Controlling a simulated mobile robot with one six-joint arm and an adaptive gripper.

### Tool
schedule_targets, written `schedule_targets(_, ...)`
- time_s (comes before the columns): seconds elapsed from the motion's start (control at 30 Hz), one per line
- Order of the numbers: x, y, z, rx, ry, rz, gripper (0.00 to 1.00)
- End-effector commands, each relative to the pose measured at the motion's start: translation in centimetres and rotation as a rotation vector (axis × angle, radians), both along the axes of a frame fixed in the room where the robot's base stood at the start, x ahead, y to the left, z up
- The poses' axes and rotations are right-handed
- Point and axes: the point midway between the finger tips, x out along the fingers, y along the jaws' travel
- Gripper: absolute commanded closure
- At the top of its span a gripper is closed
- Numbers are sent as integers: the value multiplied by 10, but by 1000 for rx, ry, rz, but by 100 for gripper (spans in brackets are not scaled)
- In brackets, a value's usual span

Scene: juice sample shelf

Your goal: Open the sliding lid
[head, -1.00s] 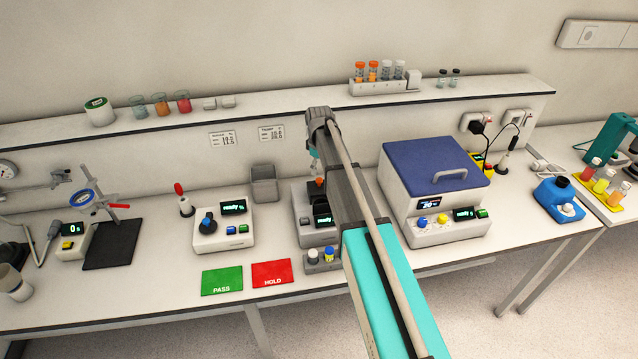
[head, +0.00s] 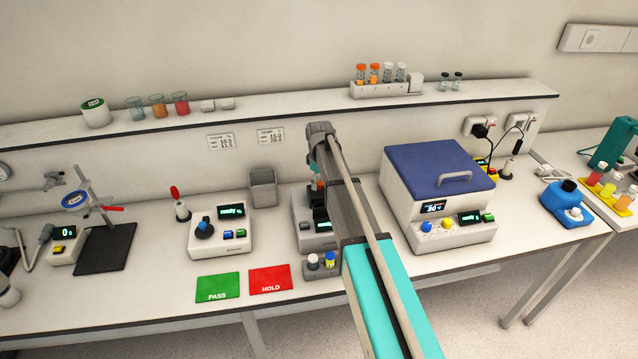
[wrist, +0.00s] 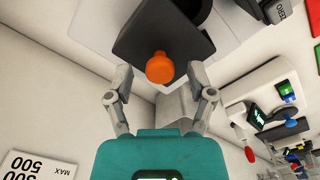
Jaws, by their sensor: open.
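The sliding lid (wrist: 140,40) shows in the wrist view as a dark plate with an orange knob (wrist: 159,67) on it. It belongs to the small grey instrument (head: 301,206) with a dark display, at mid-bench in the head view. The orange knob also shows there (head: 317,185), partly behind my arm. My gripper (wrist: 158,72) is open, with its two fingers on either side of the knob in the wrist view. A gap shows on both sides. I cannot tell whether the fingertips reach the knob's depth. My arm hides much of the instrument in the head view.
A blue-lidded box (head: 430,163) stands right of my arm. A white device with a blue knob (head: 219,232) stands left. A small vial block (head: 322,271), a green PASS mat (head: 218,287) and a red HOLD mat (head: 270,279) lie in front. A grey bin (head: 264,187) stands behind.

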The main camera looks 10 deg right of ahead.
Motion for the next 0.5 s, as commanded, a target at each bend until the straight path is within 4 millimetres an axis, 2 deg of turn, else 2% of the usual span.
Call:
schedule_targets(0.17,0,0,0,0,0,0,30)
schedule_targets(0.5,0,-1,0,0,0,-1,93)
